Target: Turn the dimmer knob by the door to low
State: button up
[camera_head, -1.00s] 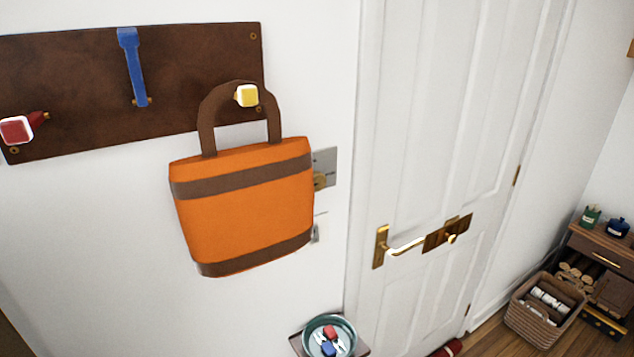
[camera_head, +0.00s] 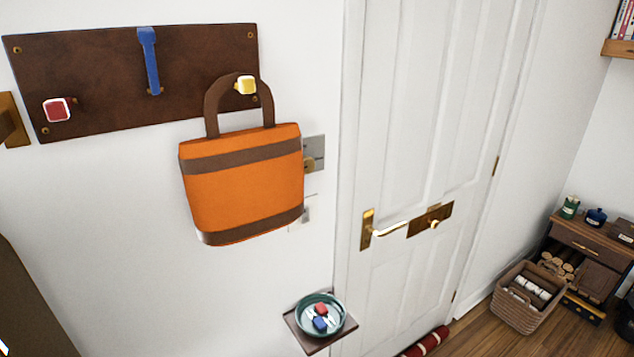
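A steel wall plate (camera_head: 316,146) with a brass dimmer knob (camera_head: 309,166) is on the white wall left of the door (camera_head: 395,160). An orange bag (camera_head: 243,190) with brown bands hangs by its handle from the yellow peg (camera_head: 245,85) and covers the left part of the plate and knob. The knob's setting cannot be read. A second, pale plate (camera_head: 303,215) below is also partly behind the bag. My gripper is not in view.
A brown peg board (camera_head: 105,75) carries a red peg (camera_head: 57,110) and a blue strap (camera_head: 149,62). A small shelf with a teal dish (camera_head: 320,315) juts out below. The door has a brass handle (camera_head: 385,231). A basket (camera_head: 525,300) stands at right.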

aim_at(309, 164)
jog(key=k, duration=1.05)
jog(key=z, duration=0.5)
jog(key=i, duration=2.3)
jog(key=u, duration=0.4)
